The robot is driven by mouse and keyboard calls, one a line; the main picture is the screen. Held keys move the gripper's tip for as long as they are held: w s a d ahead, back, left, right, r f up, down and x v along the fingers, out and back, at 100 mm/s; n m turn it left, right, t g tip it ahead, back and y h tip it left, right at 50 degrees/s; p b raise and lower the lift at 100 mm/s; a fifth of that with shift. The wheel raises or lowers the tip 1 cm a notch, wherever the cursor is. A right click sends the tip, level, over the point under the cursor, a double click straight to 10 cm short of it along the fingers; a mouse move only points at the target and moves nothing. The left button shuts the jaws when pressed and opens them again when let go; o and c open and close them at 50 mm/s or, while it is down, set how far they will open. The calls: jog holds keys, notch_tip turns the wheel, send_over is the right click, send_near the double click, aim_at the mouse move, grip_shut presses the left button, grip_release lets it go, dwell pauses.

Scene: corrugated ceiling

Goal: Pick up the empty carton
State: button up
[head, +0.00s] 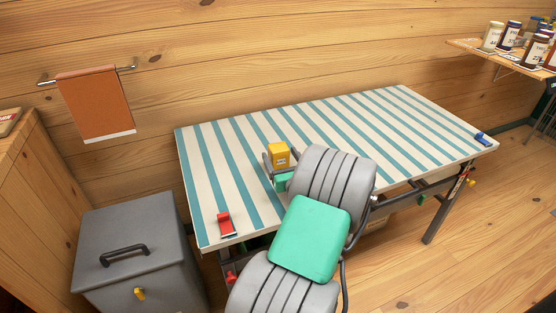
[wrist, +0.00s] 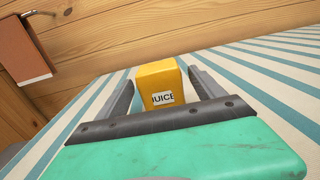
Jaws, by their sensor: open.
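A small yellow carton (head: 278,154) with a white label stands on the striped table. In the wrist view the carton (wrist: 160,84) is upright and its label reads "JUICE". My gripper (wrist: 160,92) is open, with one dark finger on each side of the carton and gaps visible between them. In the head view my gripper (head: 281,166) is at the carton, and its green and grey arm covers the table's front middle. Whether the carton is empty cannot be seen.
The table (head: 400,125) has blue and white stripes, mostly clear. A red object (head: 226,225) lies at its near left edge, a blue one (head: 483,139) at its right end. A grey box (head: 137,250) stands left. A towel (head: 95,103) hangs on the wall. Jars (head: 510,36) stand on a shelf.

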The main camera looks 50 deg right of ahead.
jog(key=x, duration=0.2)
jog(key=shift+w+d, duration=0.1)
jog(key=shift+w, duration=0.2)
jog(key=shift+c, duration=0.4)
jog(key=c, duration=1.3)
